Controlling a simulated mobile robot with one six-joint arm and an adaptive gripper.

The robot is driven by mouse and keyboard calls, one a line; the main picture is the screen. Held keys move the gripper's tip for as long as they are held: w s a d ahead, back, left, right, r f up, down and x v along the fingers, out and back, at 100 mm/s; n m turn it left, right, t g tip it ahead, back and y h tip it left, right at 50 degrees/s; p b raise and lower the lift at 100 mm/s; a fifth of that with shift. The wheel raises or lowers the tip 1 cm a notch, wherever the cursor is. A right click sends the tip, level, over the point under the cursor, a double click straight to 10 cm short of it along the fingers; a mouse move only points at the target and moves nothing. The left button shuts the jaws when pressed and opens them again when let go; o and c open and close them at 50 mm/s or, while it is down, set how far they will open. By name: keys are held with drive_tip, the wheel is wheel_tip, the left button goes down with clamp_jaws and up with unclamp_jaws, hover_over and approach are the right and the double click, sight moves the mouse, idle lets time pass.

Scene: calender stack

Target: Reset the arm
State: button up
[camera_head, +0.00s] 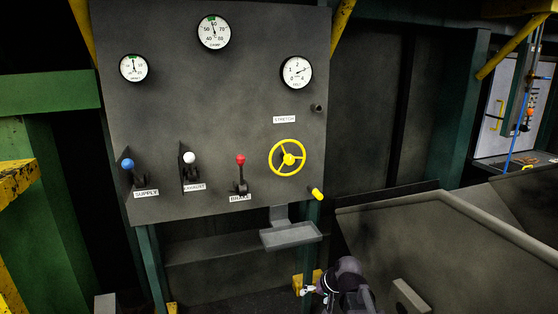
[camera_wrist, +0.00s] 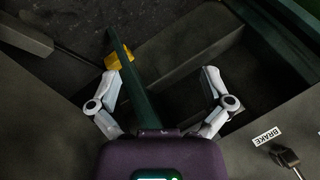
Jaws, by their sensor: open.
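My gripper (camera_head: 308,289) is low in the head view, below the control panel and its small grey tray. My dark wrist is right beside it, and part of my arm runs off the bottom edge. In the wrist view my gripper (camera_wrist: 162,72) has its two grey fingers spread wide with nothing between them. Beyond the fingers are dark floor, a green post (camera_wrist: 138,90) and a yellow foot piece (camera_wrist: 118,54).
The grey panel (camera_head: 225,110) carries three gauges, blue, white and red levers, and a yellow handwheel (camera_head: 288,158). The grey tray (camera_head: 291,235) juts out below it. A large grey sloped housing (camera_head: 450,240) stands right. The brake lever (camera_wrist: 287,158) shows in the wrist view.

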drive_tip(key=s+d+f+n+g+h, duration=0.15)
drive_tip(key=s+d+g+h, duration=0.35)
drive_tip(key=s, duration=0.8)
wheel_tip(320, 180, up, 23)
drive_tip(key=d+t+p, duration=0.1)
drive_tip(key=p, duration=2.3)
drive_tip(key=shift+w+m, duration=0.1)
drive_tip(key=shift+m, duration=0.15)
